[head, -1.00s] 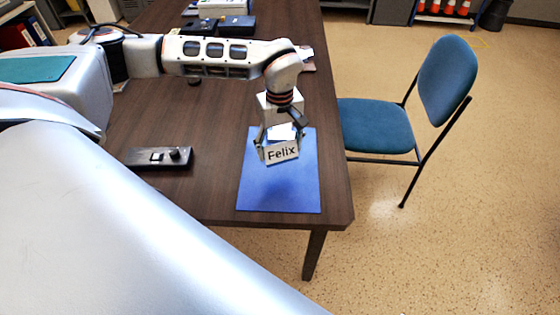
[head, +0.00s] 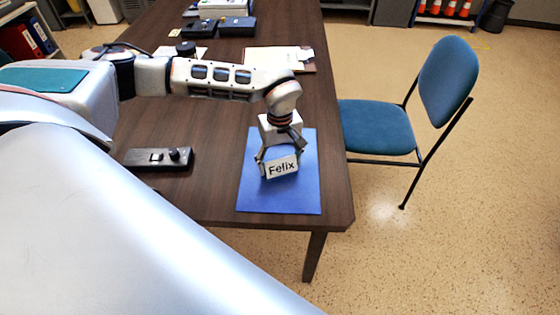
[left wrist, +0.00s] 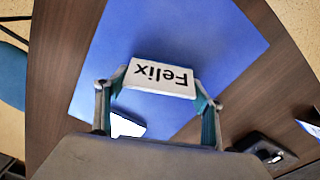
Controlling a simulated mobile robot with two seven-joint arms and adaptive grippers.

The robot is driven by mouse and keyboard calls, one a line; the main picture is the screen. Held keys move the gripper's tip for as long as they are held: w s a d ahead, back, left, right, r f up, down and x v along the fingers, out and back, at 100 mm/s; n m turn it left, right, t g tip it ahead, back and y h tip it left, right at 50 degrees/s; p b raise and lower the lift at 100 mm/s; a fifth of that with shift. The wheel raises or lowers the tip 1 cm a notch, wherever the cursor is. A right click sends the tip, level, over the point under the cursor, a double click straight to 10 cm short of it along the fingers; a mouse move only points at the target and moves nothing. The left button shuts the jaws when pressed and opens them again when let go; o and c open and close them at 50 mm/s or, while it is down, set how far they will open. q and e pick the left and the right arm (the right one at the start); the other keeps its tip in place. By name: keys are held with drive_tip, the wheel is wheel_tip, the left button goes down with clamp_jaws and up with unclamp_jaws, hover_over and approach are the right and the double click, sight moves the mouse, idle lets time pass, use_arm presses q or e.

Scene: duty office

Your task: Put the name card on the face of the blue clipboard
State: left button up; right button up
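The name card (head: 282,168), white with "Felix" in black, is held by its two ends in my left gripper (head: 279,160). It is over the middle of the blue clipboard (head: 265,197), which lies flat at the near right corner of the table. In the left wrist view the card (left wrist: 160,78) spans between the fingers, with the blue board (left wrist: 215,35) behind it. Whether the card's lower edge touches the board I cannot tell. A small white patch (left wrist: 125,126) shows against the blue, partly hidden by my gripper. My right gripper is not in view.
A black switch box (head: 160,159) stands on the table (head: 215,200) left of the clipboard. A clipboard with papers (head: 275,58) and dark boxes (head: 237,26) are farther back. A blue chair (head: 378,127) stands at the table's right edge.

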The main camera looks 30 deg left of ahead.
use_arm(q)
drive_tip(key=shift+o, duration=0.9)
drive_tip(key=shift+r, duration=0.15)
wheel_tip(320, 180, up, 12)
drive_tip(key=shift+p, duration=0.45)
drive_tip(key=shift+s, duration=0.1)
